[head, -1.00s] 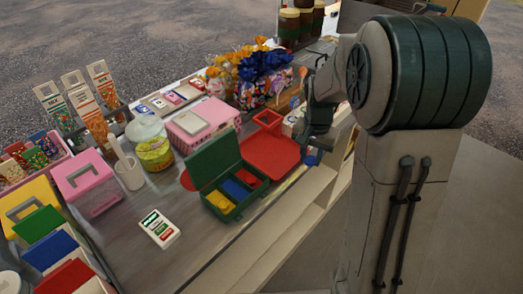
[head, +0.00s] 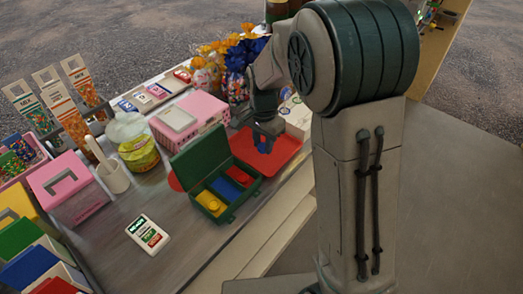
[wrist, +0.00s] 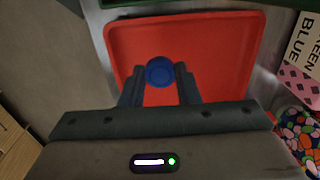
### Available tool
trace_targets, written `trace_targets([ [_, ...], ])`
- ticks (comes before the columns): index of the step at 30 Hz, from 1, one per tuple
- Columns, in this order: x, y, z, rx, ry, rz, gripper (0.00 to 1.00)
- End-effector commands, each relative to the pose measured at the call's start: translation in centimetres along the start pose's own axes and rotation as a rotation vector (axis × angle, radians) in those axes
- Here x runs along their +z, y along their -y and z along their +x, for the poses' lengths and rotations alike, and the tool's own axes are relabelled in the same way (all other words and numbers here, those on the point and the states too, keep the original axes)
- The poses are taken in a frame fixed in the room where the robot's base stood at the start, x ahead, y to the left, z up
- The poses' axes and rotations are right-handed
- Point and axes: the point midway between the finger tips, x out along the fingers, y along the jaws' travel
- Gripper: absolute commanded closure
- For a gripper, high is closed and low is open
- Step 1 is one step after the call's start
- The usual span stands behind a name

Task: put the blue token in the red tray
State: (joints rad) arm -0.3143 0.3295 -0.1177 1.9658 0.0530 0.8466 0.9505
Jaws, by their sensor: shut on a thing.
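The blue token (wrist: 160,71) is a small round piece held between the fingertips of my gripper (wrist: 159,82) in the wrist view. The gripper is shut on it. The red tray (wrist: 225,45) lies behind and below the token in the wrist view. In the head view my gripper (head: 266,128) hangs over the red tray (head: 285,148), with the blue token (head: 262,147) at its tips. The gap between token and tray floor is hard to judge.
An open green box (head: 203,153) with yellow, blue and red compartments stands left of the tray. A pink basket (head: 203,110) and a jar (head: 138,150) stand behind it. A white card (head: 148,234) lies in front. The counter's front edge runs close to the tray.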

Motion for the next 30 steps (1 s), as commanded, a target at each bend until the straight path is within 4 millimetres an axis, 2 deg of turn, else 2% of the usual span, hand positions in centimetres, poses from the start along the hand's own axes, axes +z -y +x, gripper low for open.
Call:
trace_targets([
  [10, 0.1, 0.2, 3.9, 0.002, 0.001, 0.0, 0.92],
  [23, 0.1, 0.2, 4.7, 0.0, 0.0, -0.001, 0.92],
  [24, 0.1, 0.2, 4.5, 0.0, 0.0, -0.001, 0.6],
  [25, 0.1, 0.2, 4.5, 0.0, 0.0, -0.001, 0.52],
  [30, 0.1, 0.2, 4.5, 0.0, 0.0, -0.001, 0.49],
])
